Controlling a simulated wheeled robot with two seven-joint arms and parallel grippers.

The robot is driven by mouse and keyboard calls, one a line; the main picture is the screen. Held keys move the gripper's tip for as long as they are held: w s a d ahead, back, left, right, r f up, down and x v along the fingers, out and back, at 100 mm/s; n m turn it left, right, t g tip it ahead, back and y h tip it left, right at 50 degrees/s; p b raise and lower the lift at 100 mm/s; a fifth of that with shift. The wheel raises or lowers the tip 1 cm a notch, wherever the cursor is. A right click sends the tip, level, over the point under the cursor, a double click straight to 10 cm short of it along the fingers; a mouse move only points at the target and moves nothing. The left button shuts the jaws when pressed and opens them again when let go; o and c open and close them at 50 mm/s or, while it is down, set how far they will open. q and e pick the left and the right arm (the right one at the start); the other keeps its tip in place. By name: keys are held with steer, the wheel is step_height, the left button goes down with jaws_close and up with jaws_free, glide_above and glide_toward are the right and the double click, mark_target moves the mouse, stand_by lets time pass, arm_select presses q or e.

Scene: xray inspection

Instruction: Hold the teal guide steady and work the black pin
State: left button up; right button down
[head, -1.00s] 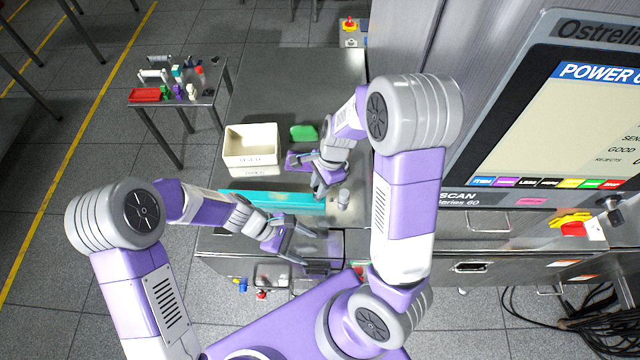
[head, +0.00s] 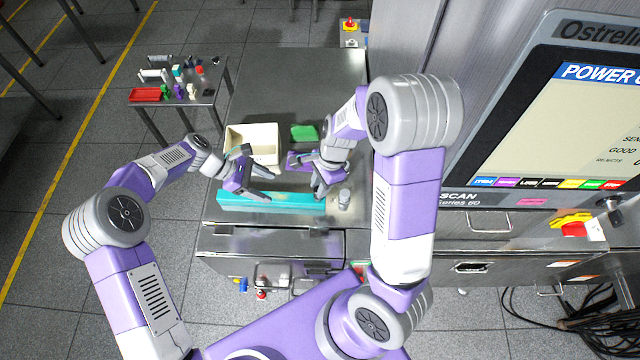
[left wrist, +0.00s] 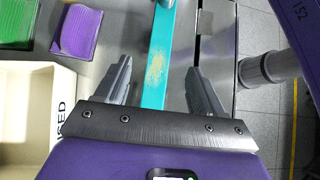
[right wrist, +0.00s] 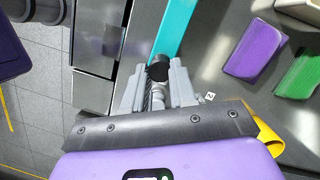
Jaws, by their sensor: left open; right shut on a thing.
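The teal guide (head: 285,202) is a long bar lying along the near edge of the steel table. My left gripper (head: 268,187) is open over its left part. In the left wrist view the guide (left wrist: 158,25), with a worn yellowish patch, runs between the spread fingers (left wrist: 158,68); I cannot tell whether they touch it. The black pin (right wrist: 159,69) shows its round black head at the guide's end in the right wrist view. My right gripper (right wrist: 157,82) is shut on the pin, its fingers hiding part of the shaft. The pin is hidden in the head view.
A cream bin (head: 235,133) stands behind the guide, close to my left gripper. A green block (head: 304,132) and a purple block (right wrist: 254,48) lie on the table behind the guide. A grey cylindrical knob (head: 344,197) stands right of my right gripper.

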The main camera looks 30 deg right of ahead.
mark_target(290, 197)
arm_select(q)
steer(key=x, duration=1)
steer(key=shift+d+f, duration=0.15)
steer(key=shift+f, duration=0.05)
jaws_close()
stand_by(0.3)
stand_by(0.8)
arm_select(e)
steer(key=shift+r, duration=0.35)
stand_by(0.4)
arm_select(q)
steer(key=shift+s, duration=0.1)
arm_select(e)
steer(key=shift+a+v, duration=0.2)
steer(key=shift+v, duration=0.7)
steer(key=shift+a+v, duration=0.25)
steer(key=shift+v, duration=0.7)
steer(key=shift+r, duration=0.1)
